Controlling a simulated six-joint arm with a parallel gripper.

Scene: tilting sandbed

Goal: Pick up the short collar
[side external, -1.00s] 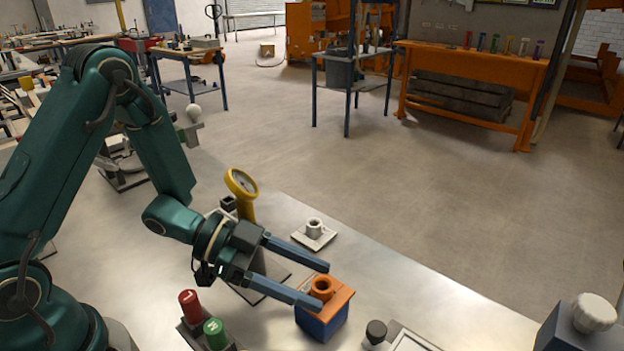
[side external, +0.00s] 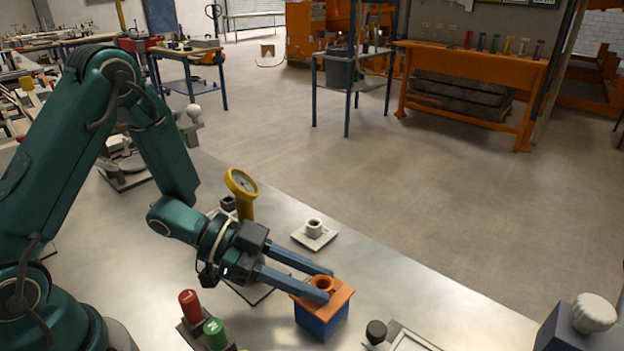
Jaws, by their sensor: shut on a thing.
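A short orange collar (side external: 321,284) with a round hole stands upright on the orange top plate (side external: 343,295) of a blue block (side external: 322,320), at the lower middle of the side view. My gripper (side external: 326,285) reaches in from the left with its two long blue-grey fingers, one on the far side of the collar and one on the near side. The fingers are shut on the collar, and the near finger hides part of it. The collar still appears to sit on the plate.
A pale collar (side external: 314,227) stands on a white square plate (side external: 325,241) behind the fingers. A yellow dial gauge (side external: 242,190) stands behind my wrist. Red (side external: 190,303) and green (side external: 214,330) cylinders stand in front. A dark knob (side external: 376,330) is right of the block.

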